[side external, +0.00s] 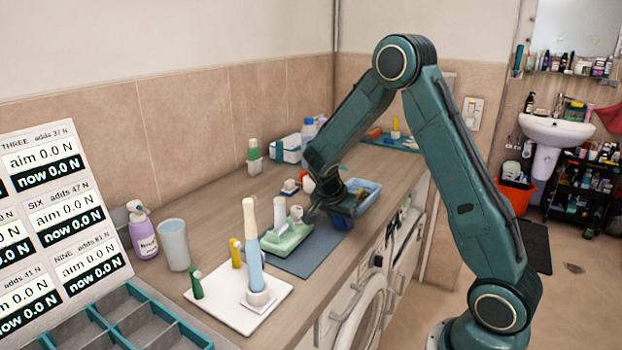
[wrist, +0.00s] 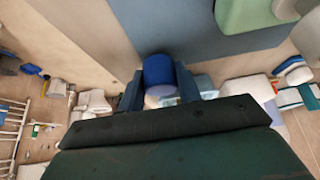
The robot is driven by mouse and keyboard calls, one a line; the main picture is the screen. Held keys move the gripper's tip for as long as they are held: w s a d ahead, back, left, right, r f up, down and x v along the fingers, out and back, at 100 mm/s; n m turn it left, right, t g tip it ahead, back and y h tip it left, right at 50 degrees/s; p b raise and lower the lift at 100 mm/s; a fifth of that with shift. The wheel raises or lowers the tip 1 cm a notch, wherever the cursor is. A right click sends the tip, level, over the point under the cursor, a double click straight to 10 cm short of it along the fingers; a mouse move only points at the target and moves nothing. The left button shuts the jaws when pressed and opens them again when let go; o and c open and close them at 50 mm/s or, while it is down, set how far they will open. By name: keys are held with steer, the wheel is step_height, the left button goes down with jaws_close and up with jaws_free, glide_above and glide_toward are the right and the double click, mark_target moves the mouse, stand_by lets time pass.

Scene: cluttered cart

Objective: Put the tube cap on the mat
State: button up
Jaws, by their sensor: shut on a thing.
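The tube cap (wrist: 158,69) is a short blue cylinder between the two dark blue fingers of my gripper (wrist: 160,86) in the wrist view. My gripper is shut on it. The blue-grey mat (wrist: 180,28) lies behind the cap in that view; whether they touch I cannot tell. In the side view the mat (side external: 316,250) lies on the counter, and my gripper (side external: 338,212) is low near its far right end.
A green dish (side external: 289,243) with items stands on the mat's left part. A white tray (side external: 225,305) with an electric toothbrush (side external: 251,235) is in front of it. A blue basket (side external: 371,190) is close behind my gripper. The mat's front right part is clear.

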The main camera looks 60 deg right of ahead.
steer(key=shift+f, duration=0.6)
steer(key=o, duration=1)
steer(key=shift+r, duration=0.2)
steer(key=shift+r, duration=0.5)
steer(key=shift+v, duration=5.95)
